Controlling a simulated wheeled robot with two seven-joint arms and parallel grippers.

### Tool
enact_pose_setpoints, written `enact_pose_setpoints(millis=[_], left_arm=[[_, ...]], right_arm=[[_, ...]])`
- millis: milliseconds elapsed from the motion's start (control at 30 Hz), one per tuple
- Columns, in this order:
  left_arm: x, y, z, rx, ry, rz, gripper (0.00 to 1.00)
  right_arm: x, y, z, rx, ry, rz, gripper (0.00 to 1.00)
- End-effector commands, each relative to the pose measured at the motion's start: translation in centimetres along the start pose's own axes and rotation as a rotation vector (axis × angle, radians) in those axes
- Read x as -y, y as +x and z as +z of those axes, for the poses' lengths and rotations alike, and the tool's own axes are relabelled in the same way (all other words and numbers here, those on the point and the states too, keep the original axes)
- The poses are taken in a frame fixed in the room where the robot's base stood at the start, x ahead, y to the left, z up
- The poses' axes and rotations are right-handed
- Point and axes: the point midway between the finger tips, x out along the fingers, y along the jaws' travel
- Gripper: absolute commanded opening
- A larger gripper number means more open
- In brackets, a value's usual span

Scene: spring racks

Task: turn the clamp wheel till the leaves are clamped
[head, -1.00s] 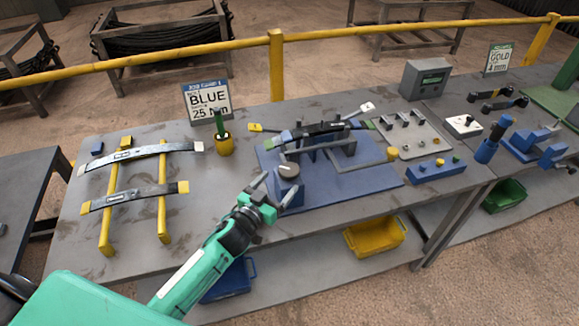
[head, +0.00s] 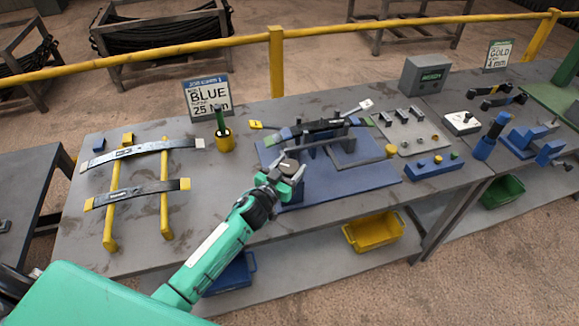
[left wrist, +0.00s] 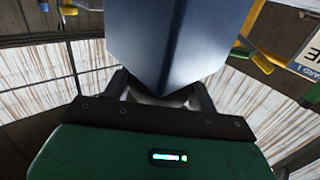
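The clamp wheel (head: 289,165), a dark round knob with a pale pointer mark, stands at the front left of the blue clamp fixture (head: 370,178). The leaves (head: 318,128) lie across the fixture as a dark stack with coloured end tags. My left gripper (head: 283,175) is at the wheel, its fingers apart and on either side of it. In the left wrist view, a large blue-grey body (left wrist: 175,45) fills the space ahead of the fingers and hides the wheel; contact cannot be made out. My right gripper is not in view.
Two finished-looking leaf springs (head: 137,193) lie on yellow rails at left. A blue button box (head: 432,167) and a grey display box (head: 425,75) are at right.

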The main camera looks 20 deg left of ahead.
Motion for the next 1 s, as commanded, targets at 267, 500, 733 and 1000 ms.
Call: enact_pose_setpoints(millis=[267,500,733,1000], left_arm=[[0.0,0.0,0.0,0.0,0.001,0.007,0.36],[0.1,0.0,-0.2,0.001,0.004,0.08,0.36],[0.3,0.0,-0.3,0.001,0.01,0.245,0.36],[0.3,0.1,0.0,0.001,0.009,0.498,0.36]], right_arm=[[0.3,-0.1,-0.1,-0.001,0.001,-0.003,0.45],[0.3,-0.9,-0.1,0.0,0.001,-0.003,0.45],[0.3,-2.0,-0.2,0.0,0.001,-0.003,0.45],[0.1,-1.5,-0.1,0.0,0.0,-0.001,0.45]])
